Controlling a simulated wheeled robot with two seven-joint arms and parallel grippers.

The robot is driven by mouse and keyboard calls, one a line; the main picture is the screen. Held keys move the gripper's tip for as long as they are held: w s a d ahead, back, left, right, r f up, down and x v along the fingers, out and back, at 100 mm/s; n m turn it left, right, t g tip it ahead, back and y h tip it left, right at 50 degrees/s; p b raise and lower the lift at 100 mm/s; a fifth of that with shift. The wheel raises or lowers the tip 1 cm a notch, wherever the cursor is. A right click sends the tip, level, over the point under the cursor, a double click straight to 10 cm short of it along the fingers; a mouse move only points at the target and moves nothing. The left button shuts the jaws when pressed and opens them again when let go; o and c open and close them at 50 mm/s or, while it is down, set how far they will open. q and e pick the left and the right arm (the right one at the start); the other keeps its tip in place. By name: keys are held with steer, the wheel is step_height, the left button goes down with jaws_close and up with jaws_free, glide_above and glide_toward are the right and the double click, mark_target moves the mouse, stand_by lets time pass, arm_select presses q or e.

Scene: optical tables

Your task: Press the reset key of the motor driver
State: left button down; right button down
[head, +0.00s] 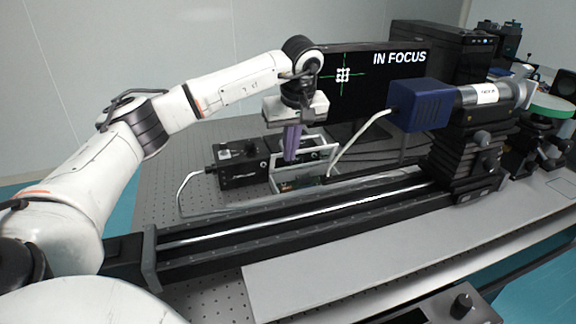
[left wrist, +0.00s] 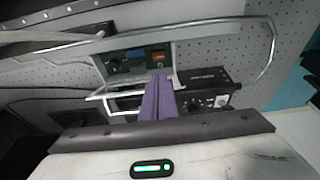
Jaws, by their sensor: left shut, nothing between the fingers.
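A green circuit board in a silver open frame (head: 303,166) stands on the optical table behind the rail, beside a black box (head: 238,164). No readable label shows which one is the motor driver. The wrist view shows the board (left wrist: 135,62) with a blue part and an orange part (left wrist: 159,57), and the black box (left wrist: 206,88) with a round knob. My left gripper (head: 291,157) has purple fingers pointing down, shut and empty, above or in front of the frame. Its fingertips (left wrist: 158,78) overlap the board's lower edge in the wrist view; contact cannot be told. No reset key can be made out.
A long black rail (head: 300,215) crosses the front. A white cable (head: 358,140) runs from a blue camera (head: 420,105) down near the frame. A monitor (head: 370,75) reading "IN FOCUS" stands behind. Another cable (head: 180,195) loops left of the black box. The perforated table (head: 160,190) is bare at left.

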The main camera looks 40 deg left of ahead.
arm_select(q)
steer(key=shift+v, duration=1.1)
